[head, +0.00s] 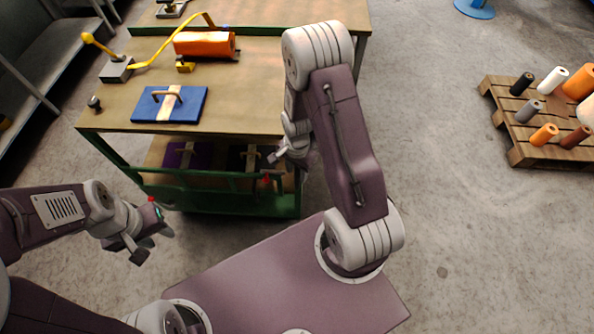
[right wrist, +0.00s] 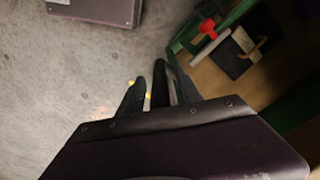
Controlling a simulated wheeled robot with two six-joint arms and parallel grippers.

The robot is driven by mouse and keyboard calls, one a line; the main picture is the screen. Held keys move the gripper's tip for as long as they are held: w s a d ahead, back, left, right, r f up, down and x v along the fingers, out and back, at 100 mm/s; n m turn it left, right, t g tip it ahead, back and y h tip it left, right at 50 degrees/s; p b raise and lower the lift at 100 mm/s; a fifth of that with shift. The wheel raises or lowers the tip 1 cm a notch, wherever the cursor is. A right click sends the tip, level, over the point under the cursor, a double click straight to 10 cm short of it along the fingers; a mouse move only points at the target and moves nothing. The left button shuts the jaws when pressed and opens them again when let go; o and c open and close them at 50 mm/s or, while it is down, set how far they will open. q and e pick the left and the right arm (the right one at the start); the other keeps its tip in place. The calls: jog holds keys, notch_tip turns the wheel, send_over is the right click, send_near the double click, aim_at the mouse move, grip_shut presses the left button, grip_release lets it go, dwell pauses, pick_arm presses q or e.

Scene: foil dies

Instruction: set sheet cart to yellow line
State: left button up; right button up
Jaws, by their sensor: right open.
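A green-framed wooden-topped unit (head: 255,90) stands in front of me in the head view, with a lower shelf; its wheels, if any, are hidden, so I cannot tell if it is the sheet cart. A red knob (head: 266,181) sits at its near side and also shows with a grey bar in the right wrist view (right wrist: 207,27). No yellow line is clearly visible. My right gripper (head: 279,156) is open and empty beside the unit's near right corner; its fingers show in the right wrist view (right wrist: 147,82). My left gripper (head: 153,245) looks open and empty, left of the unit's near side.
On the top lie a blue plate with a handle (head: 190,107), an orange cylinder (head: 203,44) and a yellow-handled lever tool (head: 117,68). Dark handled plates lie on the lower shelf. A pallet (head: 548,152) with several rolls stands at right. Floor between is clear.

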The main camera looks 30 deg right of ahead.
jog(key=shift+c, duration=0.2)
grip_shut()
jog(key=shift+s, duration=0.1)
dwell(1.0)
